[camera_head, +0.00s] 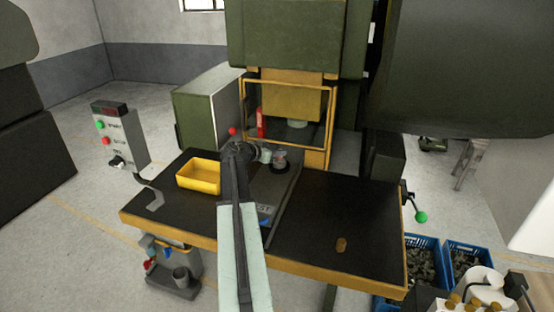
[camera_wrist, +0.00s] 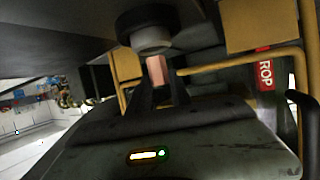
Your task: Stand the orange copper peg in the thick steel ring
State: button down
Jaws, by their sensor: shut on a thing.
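My gripper (camera_head: 266,154) is over the press table, at the front of the press opening. In the wrist view my gripper (camera_wrist: 162,88) is shut on the copper peg (camera_wrist: 156,70), a pinkish-orange block between its dark fingers. In the head view the ring (camera_head: 280,167) is small and dark beside my fingers. I cannot tell whether the peg's end is inside it or only touching.
A yellow bin (camera_head: 198,176) stands on the dark table left of my arm. A short brown-orange cylinder (camera_head: 341,244) stands on the clear right part. The yellow press frame (camera_head: 285,84) rises behind. A control box (camera_head: 118,138) is at the left, blue crates (camera_head: 424,262) at the lower right.

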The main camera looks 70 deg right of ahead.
jog(key=shift+f+b, duration=0.85)
jog(key=shift+f, duration=0.75)
jog(key=c, duration=1.2)
grip_release()
jog(key=shift+a, duration=0.1)
jog(key=shift+r, duration=0.1)
jog(key=shift+r+p, duration=0.4)
jog(key=shift+p, duration=0.1)
jog(key=p+v, duration=0.4)
jog(key=v, duration=0.8)
jog(key=shift+f, duration=0.1)
